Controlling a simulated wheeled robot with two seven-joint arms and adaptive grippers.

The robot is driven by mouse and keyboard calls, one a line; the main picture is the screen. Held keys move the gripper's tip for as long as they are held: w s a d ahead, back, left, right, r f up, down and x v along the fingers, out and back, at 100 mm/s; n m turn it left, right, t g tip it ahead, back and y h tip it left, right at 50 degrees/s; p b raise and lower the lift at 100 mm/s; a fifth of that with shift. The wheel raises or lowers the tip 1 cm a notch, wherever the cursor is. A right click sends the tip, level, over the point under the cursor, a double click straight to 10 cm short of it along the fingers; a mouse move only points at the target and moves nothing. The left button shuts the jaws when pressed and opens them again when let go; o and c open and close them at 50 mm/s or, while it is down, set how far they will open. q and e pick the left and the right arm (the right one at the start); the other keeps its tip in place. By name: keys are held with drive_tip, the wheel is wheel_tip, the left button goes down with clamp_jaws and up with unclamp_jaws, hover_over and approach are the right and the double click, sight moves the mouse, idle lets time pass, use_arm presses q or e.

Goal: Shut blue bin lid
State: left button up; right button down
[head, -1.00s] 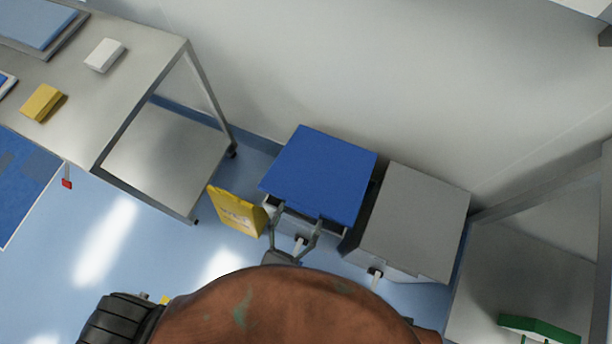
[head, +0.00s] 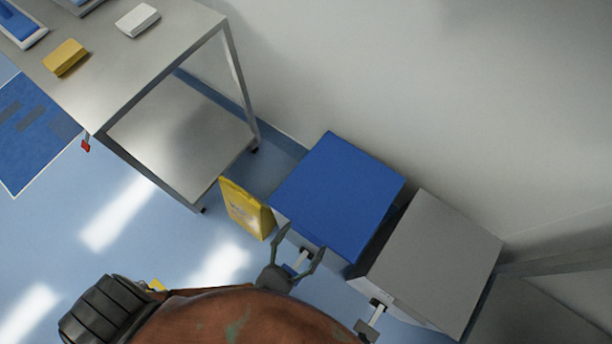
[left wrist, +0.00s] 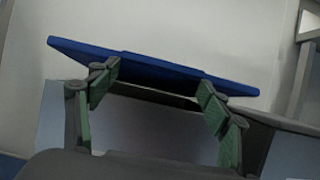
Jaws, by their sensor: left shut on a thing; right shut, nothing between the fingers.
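The blue bin lid (head: 338,195) lies over the top of its grey bin (head: 327,258), beside the wall. In the left wrist view the lid (left wrist: 150,68) shows nearly edge-on, slightly tilted, with a dark gap under its front edge. My left gripper (head: 301,246) is at the lid's front edge. In the left wrist view its fingers (left wrist: 158,80) stand well apart, with the tips against the lid's front edge and part of the lid between them. I cannot see my right gripper.
A grey-lidded bin (head: 435,258) stands close on the right. A metal table (head: 125,75) is at the left, holding yellow and white boxes.

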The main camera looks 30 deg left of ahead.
use_arm(q)
drive_tip(key=shift+a, duration=0.1)
idle(0.3)
drive_tip(key=o, duration=1.7)
drive_tip(key=shift+r, duration=0.1)
wheel_tip(320, 180, up, 10)
